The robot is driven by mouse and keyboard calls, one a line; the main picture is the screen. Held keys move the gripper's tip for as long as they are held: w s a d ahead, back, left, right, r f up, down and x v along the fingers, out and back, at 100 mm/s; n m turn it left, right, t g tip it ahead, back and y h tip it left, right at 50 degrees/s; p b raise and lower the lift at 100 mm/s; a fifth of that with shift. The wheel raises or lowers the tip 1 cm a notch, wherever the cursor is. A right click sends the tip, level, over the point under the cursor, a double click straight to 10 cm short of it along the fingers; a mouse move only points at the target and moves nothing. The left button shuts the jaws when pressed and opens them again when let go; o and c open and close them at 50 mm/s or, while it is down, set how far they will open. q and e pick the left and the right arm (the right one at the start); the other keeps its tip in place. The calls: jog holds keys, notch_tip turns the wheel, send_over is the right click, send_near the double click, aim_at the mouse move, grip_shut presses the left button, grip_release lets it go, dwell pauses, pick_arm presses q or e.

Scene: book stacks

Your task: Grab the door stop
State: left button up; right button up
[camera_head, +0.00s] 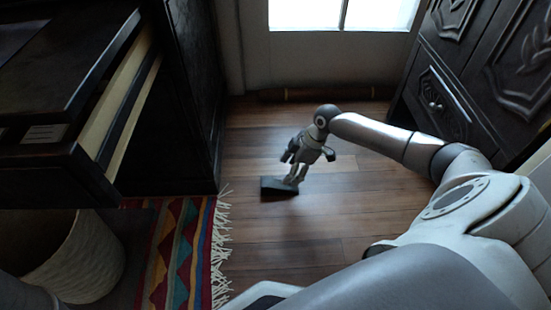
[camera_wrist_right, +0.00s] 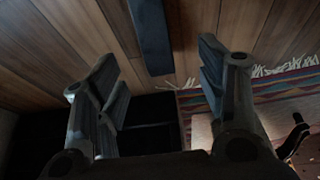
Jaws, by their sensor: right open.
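The door stop (camera_head: 278,189) is a dark wedge-like block on the wooden floor, just right of the rug's fringe. In the right wrist view it appears as a dark blue-grey bar (camera_wrist_right: 150,36) at the top middle. My right gripper (camera_head: 294,178) reaches down to it, with its fingers at the block's right side and partly covering it. In the right wrist view the fingers of the right gripper (camera_wrist_right: 158,58) are spread apart, with the bar beyond and between their tips. I cannot tell whether they touch it. My left gripper is not in view.
A dark desk with an open drawer (camera_head: 122,95) stands at left, above a woven basket (camera_head: 82,262). A striped fringed rug (camera_head: 183,250) lies beside it. A carved dark cabinet (camera_head: 440,105) stands at right and a pale door (camera_head: 335,60) behind. The floor (camera_head: 300,235) in front is clear.

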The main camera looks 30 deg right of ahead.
aim_at(276, 183)
jog(key=b+x, duration=0.2)
jog(key=x, duration=0.2)
jog(key=shift+w+a+f+b, duration=0.1)
jog(key=shift+a+f+b, duration=0.05)
jog(key=shift+f+b, duration=0.25)
jog(key=b+x, duration=0.4)
jog(key=b, duration=0.1)
jog(key=shift+w+r, duration=0.1)
jog(key=shift+w, duration=0.3)
jog(key=shift+w+a+f+b, duration=0.2)
jog(key=shift+f+b, duration=0.2)
jog(key=shift+f, duration=0.05)
jog(key=shift+r, duration=0.1)
grip_shut()
jog(key=shift+r, duration=0.1)
